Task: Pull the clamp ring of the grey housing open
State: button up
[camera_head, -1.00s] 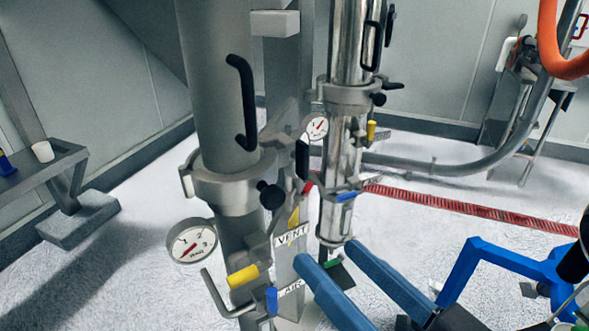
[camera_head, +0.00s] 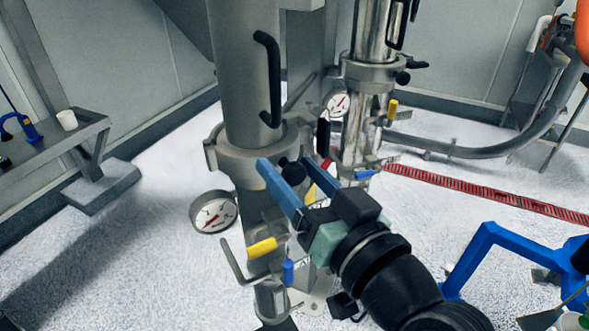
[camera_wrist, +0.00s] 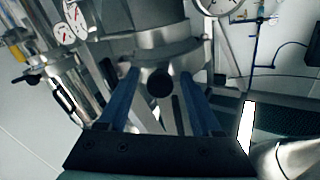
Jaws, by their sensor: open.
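The grey housing (camera_head: 240,75) is an upright matte column left of centre in the head view. Its clamp ring (camera_head: 238,160) wraps around it below the black bar handle (camera_head: 268,80). A round black knob (camera_head: 292,174) sticks out from the ring's front right. My gripper (camera_head: 292,165) is open, with its blue fingers reaching up to the ring, one on each side of the knob. The wrist view shows the knob (camera_wrist: 160,83) between the two fingers, with the ring (camera_wrist: 150,45) just beyond. Contact with the knob cannot be told.
A shiny steel housing (camera_head: 360,125) with its own clamp stands close behind on the right. A pressure gauge (camera_head: 214,212), a yellow-handled valve (camera_head: 262,247) and a blue-handled valve (camera_head: 288,272) sit below the ring. A grey bench (camera_head: 60,140) stands at left. The floor between is clear.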

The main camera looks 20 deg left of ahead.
jog(key=shift+c, duration=0.2)
grip_shut()
dwell(1.1)
